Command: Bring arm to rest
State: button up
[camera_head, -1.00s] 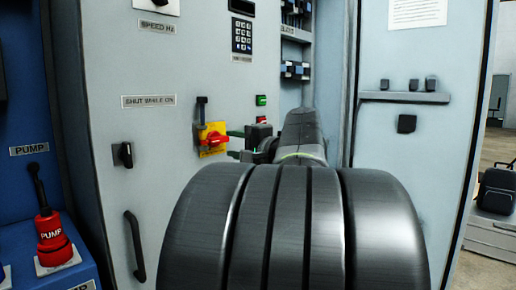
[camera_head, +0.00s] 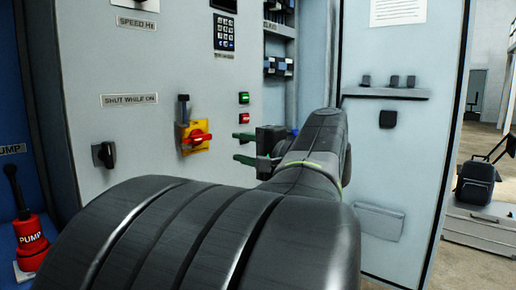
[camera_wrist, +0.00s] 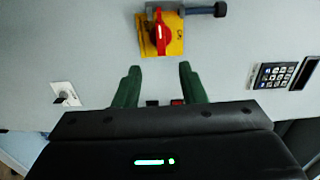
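My gripper (camera_head: 240,148) is in front of the grey cabinet panel, to the right of and slightly below the red rotary switch (camera_head: 198,137) on its yellow plate. Its two green fingers are apart with nothing between them. In the wrist view my gripper (camera_wrist: 157,75) also shows open, with the red switch (camera_wrist: 160,33) and its yellow plate beyond the fingertips and apart from them. My arm (camera_head: 310,150) reaches forward from the bottom of the head view and hides part of the panel.
A keypad (camera_head: 225,32), a green button (camera_head: 244,98) and a red button are on the panel. A black knob (camera_head: 104,154) is at the left. The cabinet door (camera_head: 395,150) stands at the right. A red pump handle (camera_head: 30,240) is at the lower left. A black bag (camera_head: 475,182) lies on a case.

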aim_at(201, 139)
jog(key=shift+a, duration=0.1)
dwell(0.3)
jog(key=b+x, duration=0.1)
jog(key=x, duration=1.2)
jog(key=shift+w+a, duration=0.2)
jog(key=shift+w, duration=0.05)
